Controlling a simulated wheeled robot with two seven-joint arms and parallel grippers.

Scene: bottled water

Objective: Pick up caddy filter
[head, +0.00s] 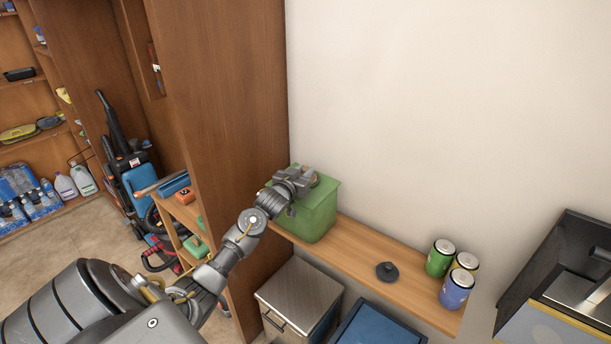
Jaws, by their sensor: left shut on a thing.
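A green, box-like container (317,217), which I take for the caddy filter, stands on the wooden wall shelf against the tall brown panel. It has a flat, wider top rim and looks upright. My left gripper (290,192) is at its upper left side and shut on it. The gripper hides part of its rim and left side, and the fingertips are hard to make out. I cannot tell whether its bottom touches the shelf. My right gripper is not in view.
The wooden shelf (352,263) also holds a dark round knobbed piece (387,271) and three cans (440,257) at its right end. A metal-topped bin (299,292) and a blue-topped one (380,325) stand below. The brown panel (228,90) rises close on the left.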

